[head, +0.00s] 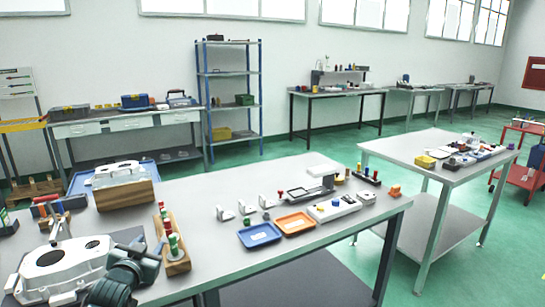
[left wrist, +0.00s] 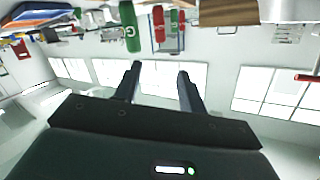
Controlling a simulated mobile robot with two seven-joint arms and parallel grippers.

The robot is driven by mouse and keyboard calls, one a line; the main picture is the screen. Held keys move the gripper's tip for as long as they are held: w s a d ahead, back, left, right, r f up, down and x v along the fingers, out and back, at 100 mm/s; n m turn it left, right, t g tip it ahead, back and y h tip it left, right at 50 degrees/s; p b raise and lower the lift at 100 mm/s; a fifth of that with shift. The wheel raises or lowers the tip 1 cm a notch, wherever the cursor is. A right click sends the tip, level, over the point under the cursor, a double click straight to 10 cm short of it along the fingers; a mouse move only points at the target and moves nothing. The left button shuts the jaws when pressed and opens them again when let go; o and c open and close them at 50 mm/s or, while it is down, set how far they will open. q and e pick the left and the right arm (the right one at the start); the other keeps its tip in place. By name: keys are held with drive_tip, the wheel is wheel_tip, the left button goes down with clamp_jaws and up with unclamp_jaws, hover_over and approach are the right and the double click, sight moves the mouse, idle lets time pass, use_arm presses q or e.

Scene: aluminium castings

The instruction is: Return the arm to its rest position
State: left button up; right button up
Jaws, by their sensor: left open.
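My left arm shows in the head view at the lower left as dark teal links, with the left gripper (head: 128,262) low over the near bench (head: 210,190). It is close to a large pale casting (head: 65,268) on its left and a wooden rack (head: 178,262) of red- and green-handled tools on its right. In the left wrist view, which is upside down, the left gripper (left wrist: 160,69) has its two dark fingers apart with nothing between them. Whether the arm touches the casting cannot be told. My right gripper is in neither view.
A blue tray (head: 259,235) and an orange tray (head: 295,223) lie mid-bench. Open bench top lies between the rack and trays. A second table (head: 400,149) stands right.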

use_arm(q)
drive_tip(key=s+d+f+g+h, duration=0.1)
drive_tip(key=s+d+f, duration=0.4)
drive_tip(key=s+f, duration=0.25)
drive_tip(key=s+d+f+g+h, duration=0.1)
drive_tip(key=s+d+f+g, duration=0.1)
drive_tip(key=s+d+f, duration=0.45)
drive_tip(key=s+d+f+g+h, duration=0.1)
drive_tip(key=s+d+f, duration=0.1)
drive_tip(key=s, duration=0.8)
drive_tip(key=s+d+f+g+h, duration=0.1)
drive_tip(key=s+d+f, duration=0.2)
drive_tip(key=s, duration=0.8)
drive_tip(key=shift+s+d+g, duration=0.25)
drive_tip(key=shift+d+g, duration=0.05)
drive_tip(key=shift+d, duration=0.15)
